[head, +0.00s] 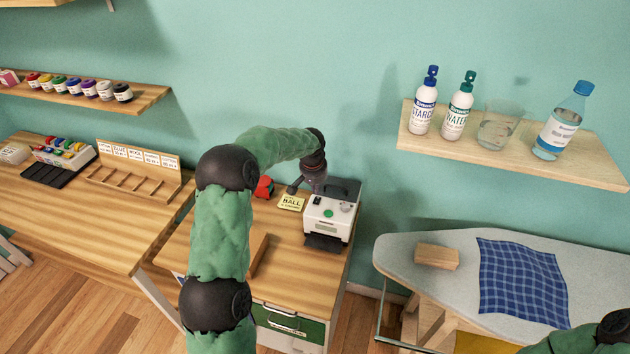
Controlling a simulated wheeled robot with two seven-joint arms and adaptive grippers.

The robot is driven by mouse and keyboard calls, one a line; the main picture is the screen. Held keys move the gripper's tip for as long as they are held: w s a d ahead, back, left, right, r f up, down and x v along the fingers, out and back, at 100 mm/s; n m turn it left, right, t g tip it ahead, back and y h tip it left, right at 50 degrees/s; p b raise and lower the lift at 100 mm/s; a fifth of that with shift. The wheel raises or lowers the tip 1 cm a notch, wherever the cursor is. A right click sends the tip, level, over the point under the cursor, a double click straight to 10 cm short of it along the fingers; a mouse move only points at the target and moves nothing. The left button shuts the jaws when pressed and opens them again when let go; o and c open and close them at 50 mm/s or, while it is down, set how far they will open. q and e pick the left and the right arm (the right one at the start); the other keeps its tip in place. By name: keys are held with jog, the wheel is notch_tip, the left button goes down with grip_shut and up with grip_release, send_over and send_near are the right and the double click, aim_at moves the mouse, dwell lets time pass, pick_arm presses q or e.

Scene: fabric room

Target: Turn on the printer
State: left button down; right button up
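The printer (321,231) is a small white and dark machine at the right end of the wooden desk. A green button (328,213) shows on its top, and a dark slot or tray is at its front. My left arm reaches over the desk, and my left gripper (301,187) points down at the printer's back left corner. It looks very close to the printer, but I cannot tell whether it touches. The fingers are small and dark, so their opening is unclear. Part of my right arm shows at the bottom right; its gripper is out of view.
A yellow note block (291,203) and a red object (264,187) lie left of the printer. An ironing board (420,246) with a blue checked cloth (520,278) stands right. A wall shelf (520,152) above it holds bottles and a glass.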

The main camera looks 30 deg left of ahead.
aim_at(316, 200)
pick_arm(q)
jog(key=shift+s+d+f, duration=0.1)
jog(key=shift+s+f, duration=0.05)
jog(key=shift+f, duration=0.7)
jog(key=shift+s+f, duration=0.1)
jog(key=shift+f, duration=0.7)
jog(key=shift+s+f+b, duration=0.15)
jog(key=shift+f+b, duration=0.35)
jog(key=shift+b, duration=0.15)
jog(key=shift+r, duration=0.2)
jog(key=shift+w+r+p, duration=0.15)
jog(key=shift+w+p, duration=0.25)
jog(key=shift+w, duration=0.35)
